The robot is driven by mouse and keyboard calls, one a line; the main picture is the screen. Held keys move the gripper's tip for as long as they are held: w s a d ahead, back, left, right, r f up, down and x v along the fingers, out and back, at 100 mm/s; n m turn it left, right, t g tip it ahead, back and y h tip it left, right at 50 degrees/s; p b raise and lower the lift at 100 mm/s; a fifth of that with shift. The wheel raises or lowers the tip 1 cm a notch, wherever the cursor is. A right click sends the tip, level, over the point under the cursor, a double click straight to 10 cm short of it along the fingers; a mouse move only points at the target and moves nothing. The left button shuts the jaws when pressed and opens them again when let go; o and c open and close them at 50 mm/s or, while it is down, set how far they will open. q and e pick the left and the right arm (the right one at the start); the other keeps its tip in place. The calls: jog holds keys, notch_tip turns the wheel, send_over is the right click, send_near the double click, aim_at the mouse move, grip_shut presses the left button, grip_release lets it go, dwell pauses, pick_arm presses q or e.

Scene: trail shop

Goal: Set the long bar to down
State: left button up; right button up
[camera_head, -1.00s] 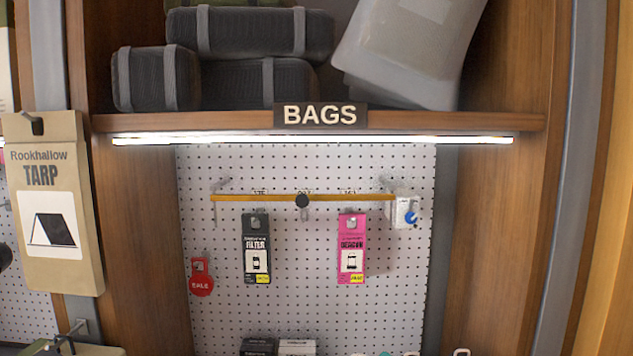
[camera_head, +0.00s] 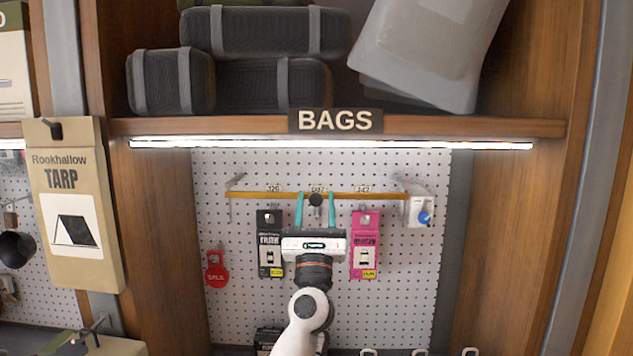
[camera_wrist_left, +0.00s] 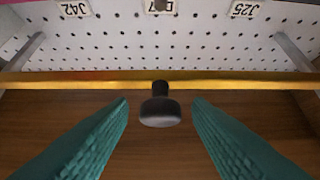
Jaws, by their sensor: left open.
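The long bar is a thin yellow-orange bar (camera_head: 262,195) that runs level across the pegboard. A dark round knob (camera_head: 316,199) stands out from its middle. In the left wrist view the bar (camera_wrist_left: 230,84) crosses the picture, and the knob (camera_wrist_left: 160,109) is between and just beyond the teal fingertips. My left gripper (camera_head: 315,210) is open with one finger on each side of the knob; it also shows in the left wrist view (camera_wrist_left: 160,108). I see no contact with the knob. My right gripper is out of view.
A black filter box (camera_head: 270,245) and a pink box (camera_head: 365,245) hang below the bar on either side of my gripper. A white holder with a blue part (camera_head: 421,213) is at the bar's right end. A red sale tag (camera_head: 216,270) hangs lower left. A lit shelf (camera_head: 215,126) is above.

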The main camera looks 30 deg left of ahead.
aim_at(316, 203)
pick_arm(q)
jog(key=shift+p+x, duration=0.35)
jog(key=shift+x, duration=1.45)
grip_shut()
jog(key=shift+f, duration=0.1)
